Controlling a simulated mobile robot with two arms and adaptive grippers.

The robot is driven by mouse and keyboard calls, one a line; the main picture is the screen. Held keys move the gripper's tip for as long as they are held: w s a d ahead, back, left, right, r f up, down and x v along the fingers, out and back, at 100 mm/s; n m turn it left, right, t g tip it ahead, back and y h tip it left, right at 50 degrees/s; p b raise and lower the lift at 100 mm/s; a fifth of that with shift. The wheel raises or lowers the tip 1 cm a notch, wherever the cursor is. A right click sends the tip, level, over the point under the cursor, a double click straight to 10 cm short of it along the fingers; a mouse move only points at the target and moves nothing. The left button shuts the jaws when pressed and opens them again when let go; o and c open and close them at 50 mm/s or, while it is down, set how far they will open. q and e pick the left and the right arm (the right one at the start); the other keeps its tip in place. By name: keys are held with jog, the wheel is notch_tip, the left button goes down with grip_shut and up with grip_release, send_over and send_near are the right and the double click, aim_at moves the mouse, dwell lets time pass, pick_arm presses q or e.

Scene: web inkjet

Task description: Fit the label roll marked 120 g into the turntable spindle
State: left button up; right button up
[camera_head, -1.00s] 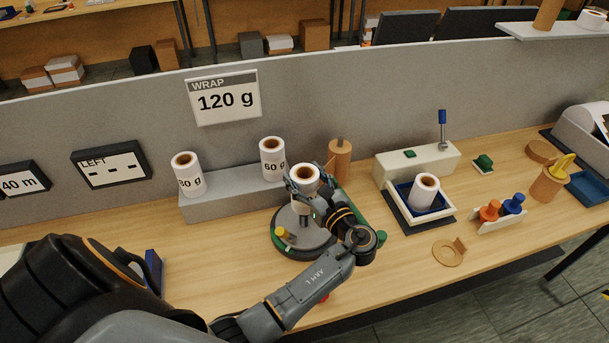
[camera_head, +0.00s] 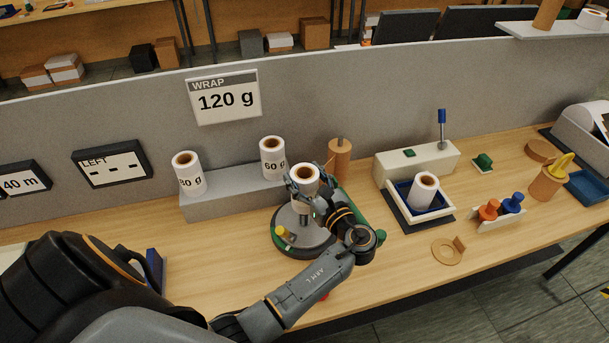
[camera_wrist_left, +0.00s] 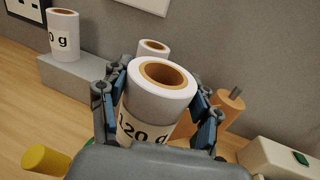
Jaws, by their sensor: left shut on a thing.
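My left gripper (camera_head: 304,187) is shut on a white label roll (camera_head: 305,173) with a brown core. In the left wrist view this roll (camera_wrist_left: 157,100) reads "120 g" and stands about upright between the fingers. It is held over the grey turntable (camera_head: 315,238), in the middle of the bench. A short pale post (camera_head: 303,209), likely the spindle, shows below the roll. The gripper partly hides the gap between them, so I cannot tell whether they touch. My right gripper is not in view.
Rolls marked 80 g (camera_head: 188,177) and 60 g (camera_head: 272,158) stand on a grey step (camera_head: 230,198) behind. A brown post (camera_head: 340,160) stands close behind the turntable. Right of it, a tray (camera_head: 437,216) holds another roll (camera_head: 424,191). A sign (camera_head: 224,98) reads "WRAP 120 g".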

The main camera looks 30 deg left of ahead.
pick_arm(q)
jog(key=shift+f+b, duration=0.5)
jog(key=shift+f, duration=0.4)
jog(key=shift+f+b, duration=1.8)
jog(key=shift+f, duration=1.1)
jog(key=o, duration=1.4)
jog(key=v, duration=1.2)
jog(key=shift+s, duration=0.1)
